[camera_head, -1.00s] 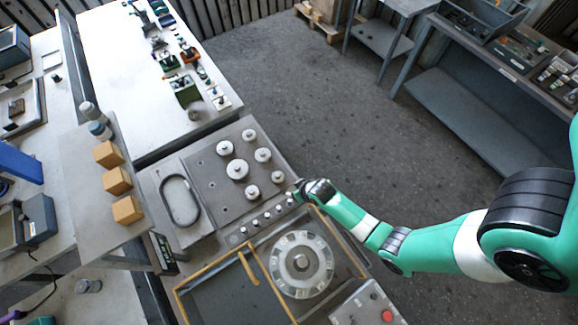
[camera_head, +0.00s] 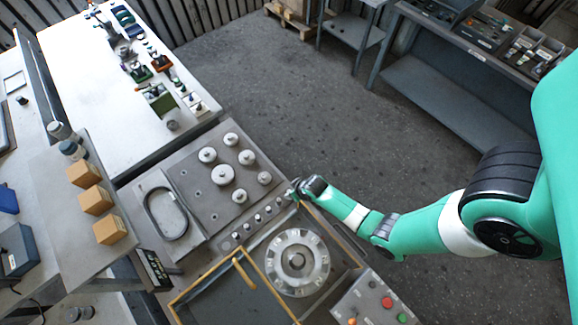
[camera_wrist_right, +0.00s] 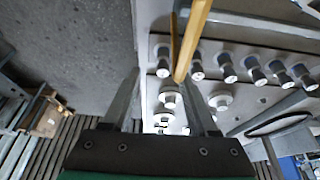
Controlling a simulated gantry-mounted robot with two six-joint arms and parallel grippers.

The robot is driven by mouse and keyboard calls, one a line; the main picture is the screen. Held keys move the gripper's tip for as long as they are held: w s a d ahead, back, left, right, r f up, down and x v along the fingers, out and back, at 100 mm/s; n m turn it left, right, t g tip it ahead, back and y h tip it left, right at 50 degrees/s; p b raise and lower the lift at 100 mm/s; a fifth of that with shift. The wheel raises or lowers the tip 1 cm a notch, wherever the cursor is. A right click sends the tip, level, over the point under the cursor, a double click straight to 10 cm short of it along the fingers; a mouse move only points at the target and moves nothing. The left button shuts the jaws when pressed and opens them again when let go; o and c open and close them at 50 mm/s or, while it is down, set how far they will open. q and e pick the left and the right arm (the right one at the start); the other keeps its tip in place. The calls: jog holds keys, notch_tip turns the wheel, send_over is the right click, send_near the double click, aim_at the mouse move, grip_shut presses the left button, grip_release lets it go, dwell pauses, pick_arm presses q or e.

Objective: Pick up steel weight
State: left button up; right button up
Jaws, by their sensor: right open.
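Several round silver steel weights, one large one (camera_head: 222,174) in the middle, stand on a grey plate in the head view. A row of smaller knobbed weights (camera_head: 256,217) runs along the plate's near edge. My right gripper (camera_head: 293,191) is at the right end of this row. In the right wrist view, my right gripper (camera_wrist_right: 160,80) is open, with nothing held between its fingers. The row of small weights (camera_wrist_right: 228,68) lies ahead of the fingertips, and larger weights (camera_wrist_right: 220,100) show beside and between the fingers. My left gripper is not in view.
A wooden-edged tray (camera_head: 225,300) and a round dial (camera_head: 298,262) lie near the row. A wooden bar (camera_wrist_right: 194,35) crosses near the fingertips in the wrist view. A control box (camera_head: 372,303) stands at the front. Wooden blocks (camera_head: 96,200) sit on a shelf at left.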

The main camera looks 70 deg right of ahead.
aim_at(289, 191)
jog(key=b+x, duration=0.3)
jog(key=x, duration=0.2)
jog(key=shift+w+a+b, duration=0.1)
jog(key=shift+w+b, duration=0.15)
jog(key=shift+b, duration=0.1)
jog(key=shift+r, duration=0.1)
grip_shut()
